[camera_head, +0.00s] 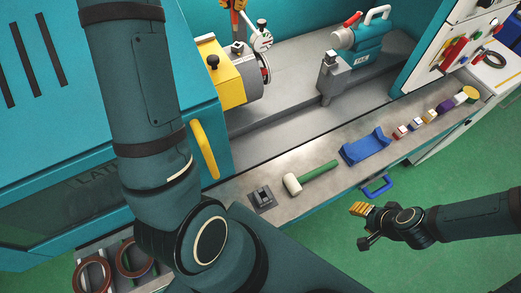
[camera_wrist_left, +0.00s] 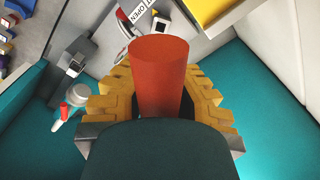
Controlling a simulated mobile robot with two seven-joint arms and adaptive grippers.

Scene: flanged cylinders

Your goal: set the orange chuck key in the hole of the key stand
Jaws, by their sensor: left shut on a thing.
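My left gripper (camera_wrist_left: 161,78) shows in the left wrist view, its ridged yellow fingers shut on the orange chuck key (camera_wrist_left: 160,65). The key's thick orange-red cylinder stands up between the fingers; its lower end is hidden behind a dark part of my gripper. In the head view my left arm fills the left side, and I cannot make out its hand clearly. A small grey block on a dark base, apparently the key stand (camera_head: 262,198), sits on the front ledge, left of the mallet; its hole is too small to make out. My right gripper (camera_head: 365,225) hangs empty-looking over the floor.
The ledge also holds a green-handled mallet (camera_head: 311,178), a blue cradle (camera_head: 365,147) and several small parts. Behind it stand the yellow chuck guard (camera_head: 230,75), a grey tool post (camera_head: 333,78) and the teal tailstock (camera_head: 368,40). Brown rings (camera_head: 92,274) lie lower left.

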